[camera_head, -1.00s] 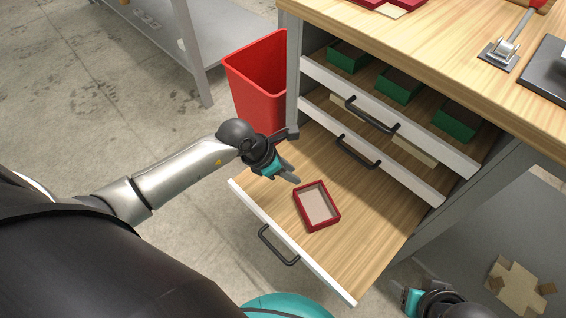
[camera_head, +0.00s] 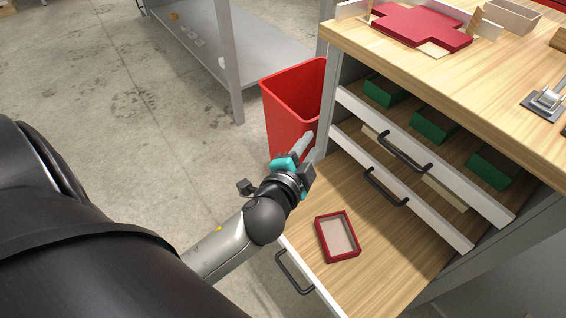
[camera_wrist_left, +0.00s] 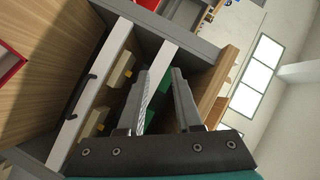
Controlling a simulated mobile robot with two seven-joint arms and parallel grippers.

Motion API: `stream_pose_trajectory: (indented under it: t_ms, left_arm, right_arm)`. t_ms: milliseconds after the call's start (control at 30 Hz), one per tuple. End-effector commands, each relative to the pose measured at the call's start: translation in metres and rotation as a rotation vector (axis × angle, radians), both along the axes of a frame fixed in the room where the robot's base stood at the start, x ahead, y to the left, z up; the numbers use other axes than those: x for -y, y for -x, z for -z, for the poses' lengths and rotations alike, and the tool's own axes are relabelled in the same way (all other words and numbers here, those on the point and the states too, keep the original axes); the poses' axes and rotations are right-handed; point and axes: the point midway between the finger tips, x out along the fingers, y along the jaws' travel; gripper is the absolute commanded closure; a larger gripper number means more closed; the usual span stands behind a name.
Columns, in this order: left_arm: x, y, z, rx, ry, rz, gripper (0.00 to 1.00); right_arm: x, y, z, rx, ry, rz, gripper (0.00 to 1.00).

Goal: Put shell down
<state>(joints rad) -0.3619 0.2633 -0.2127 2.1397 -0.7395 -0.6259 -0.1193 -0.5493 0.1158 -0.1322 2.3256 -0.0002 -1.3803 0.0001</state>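The shell, a small open red box with a beige inside (camera_head: 338,238), rests in the pulled-out bottom drawer (camera_head: 395,250), with its opening facing up. Its red edge also shows at the left of the left wrist view (camera_wrist_left: 12,62). My left gripper (camera_head: 303,146) is away from the shell, raised near the drawer's left side and the red bin. In the left wrist view its two fingers (camera_wrist_left: 165,85) stand apart with nothing between them. My right gripper is not in view.
A red bin (camera_head: 292,108) stands left of the cabinet. A red cross-shaped piece (camera_head: 420,25) lies on the worktop. The bottom drawer has bare room around the shell.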

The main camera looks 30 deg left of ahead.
Motion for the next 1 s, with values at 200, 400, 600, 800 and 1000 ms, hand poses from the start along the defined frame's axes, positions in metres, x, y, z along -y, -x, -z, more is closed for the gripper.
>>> stream_pose_trajectory:
  t_ms: [200,400,600,800,1000]
  left_arm:
    - [0.001,0.075,0.078,-0.398,0.449,-0.266,0.66]
    - [0.034,0.141,0.114,-0.707,0.702,-0.383,0.66]
    - [0.05,0.168,0.121,-0.829,0.783,-0.411,0.66]
    - [0.05,0.169,0.121,-0.834,0.784,-0.411,0.66]
    - [0.05,0.168,0.121,-0.832,0.783,-0.411,0.66]
  right_arm:
    - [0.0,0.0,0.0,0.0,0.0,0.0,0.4]
    - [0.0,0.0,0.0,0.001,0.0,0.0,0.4]
    - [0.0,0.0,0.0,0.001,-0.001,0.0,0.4]
    - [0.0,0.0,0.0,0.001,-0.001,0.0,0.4]
    - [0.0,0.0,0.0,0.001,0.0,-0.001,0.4]
